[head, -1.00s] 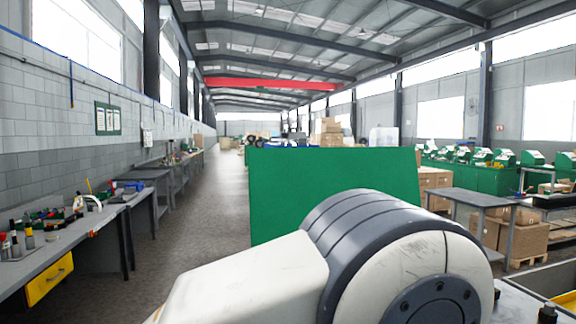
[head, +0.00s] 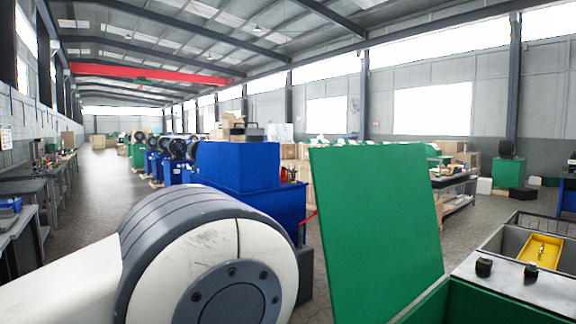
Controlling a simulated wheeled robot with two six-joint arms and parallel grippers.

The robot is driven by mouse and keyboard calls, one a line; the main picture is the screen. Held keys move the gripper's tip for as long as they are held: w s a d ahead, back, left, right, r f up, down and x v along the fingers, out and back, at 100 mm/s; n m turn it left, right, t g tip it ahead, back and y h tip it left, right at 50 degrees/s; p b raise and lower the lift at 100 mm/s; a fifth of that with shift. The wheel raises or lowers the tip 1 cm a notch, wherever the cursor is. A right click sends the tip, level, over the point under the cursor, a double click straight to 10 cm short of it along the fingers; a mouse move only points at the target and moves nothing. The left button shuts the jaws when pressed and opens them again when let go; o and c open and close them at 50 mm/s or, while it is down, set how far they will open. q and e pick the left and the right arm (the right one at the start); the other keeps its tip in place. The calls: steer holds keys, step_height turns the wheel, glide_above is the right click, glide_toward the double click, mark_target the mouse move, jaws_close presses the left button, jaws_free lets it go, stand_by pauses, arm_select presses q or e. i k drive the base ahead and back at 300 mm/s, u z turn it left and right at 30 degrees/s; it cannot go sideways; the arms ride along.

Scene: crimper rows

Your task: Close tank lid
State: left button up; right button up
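A flat green panel, which looks like the tank lid (head: 375,215), stands raised and nearly upright right of centre in the head view. Below it at the lower right is a green box edge, which looks like the tank (head: 490,302). The lid's lower edge runs down close to the tank's left side; the hinge is not clear. A large white and grey joint of my own arm fills the lower left, in front of the lid's left side and apart from it in the picture. Neither gripper shows.
A grey top with two black knobs (head: 508,268) lies beside the tank. Behind it is a tray with a yellow bin (head: 542,250). A blue machine (head: 240,170) stands behind my arm. Benches (head: 20,215) line the left wall, with open floor (head: 110,185) beside them.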

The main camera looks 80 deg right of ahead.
mark_target(380, 234)
steer(key=u, duration=0.05)
steer(key=i, duration=0.15)
steer(key=z, duration=1.45)
steer(key=i, duration=3.3)
steer(key=z, duration=3.7)
steer(key=i, duration=0.5)
